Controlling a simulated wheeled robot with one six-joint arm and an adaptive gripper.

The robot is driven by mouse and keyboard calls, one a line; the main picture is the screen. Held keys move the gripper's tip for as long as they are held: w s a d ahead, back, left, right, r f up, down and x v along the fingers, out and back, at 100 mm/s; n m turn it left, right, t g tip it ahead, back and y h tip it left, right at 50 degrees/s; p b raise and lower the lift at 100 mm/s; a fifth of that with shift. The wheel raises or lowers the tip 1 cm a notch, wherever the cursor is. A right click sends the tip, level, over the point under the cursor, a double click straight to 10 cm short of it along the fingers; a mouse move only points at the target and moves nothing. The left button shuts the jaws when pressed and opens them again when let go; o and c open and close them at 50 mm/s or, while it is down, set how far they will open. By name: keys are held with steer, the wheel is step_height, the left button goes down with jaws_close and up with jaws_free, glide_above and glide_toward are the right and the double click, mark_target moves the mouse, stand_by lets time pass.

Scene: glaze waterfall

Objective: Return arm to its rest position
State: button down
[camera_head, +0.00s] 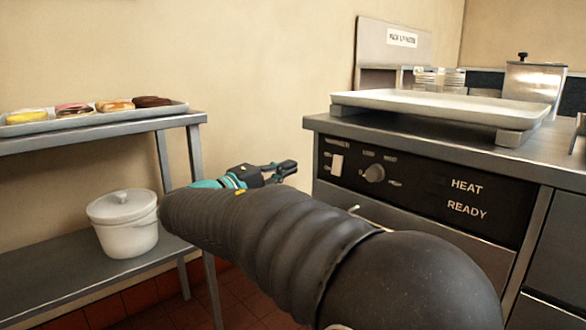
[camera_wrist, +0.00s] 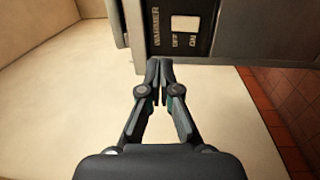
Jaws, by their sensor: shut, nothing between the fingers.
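My arm reaches across the lower middle of the head view. My gripper (camera_head: 284,170) is at its far end, in the gap between the shelf and the steel warmer counter. In the wrist view my gripper (camera_wrist: 159,68) has its two fingertips close together, with nothing held. The fingertips lie just below the warmer panel (camera_wrist: 184,25) in that picture, and whether they touch anything cannot be told. In the head view the panel (camera_head: 420,184) carries a white switch (camera_head: 337,164), a round knob (camera_head: 374,173) and the words HEAT and READY.
A metal shelf (camera_head: 100,136) at left bears a tray (camera_head: 125,111) of glazed pastries. A white lidded pot (camera_head: 124,222) stands on its lower level. A white tray (camera_head: 450,105) and a steel canister (camera_head: 533,85) stand on the counter. Wall lies behind my gripper.

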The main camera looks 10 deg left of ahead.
stand_by(0.3)
step_height(320, 180, down, 10)
steer(key=n+g+y, duration=0.2)
steer(key=n+y, duration=0.1)
steer(key=s+d+f+m+g+y, duration=0.1)
steer(key=s+d+f+g+y, duration=0.2)
steer(key=s+d+f+g, duration=0.35)
steer(key=s+d+m+y+p, duration=0.2)
steer(key=s+d+m, duration=0.4)
steer(key=s+d, duration=0.3)
steer(key=s+d+m+y+p, duration=0.3)
steer(key=s+d, duration=0.6)
steer(key=s, duration=0.5)
steer(key=shift+d+r+m+y+p, duration=0.3)
steer(key=shift+m+y, duration=0.4)
steer(key=shift+m, duration=0.7)
steer(key=shift+a+f, duration=0.1)
steer(key=shift+a, duration=0.1)
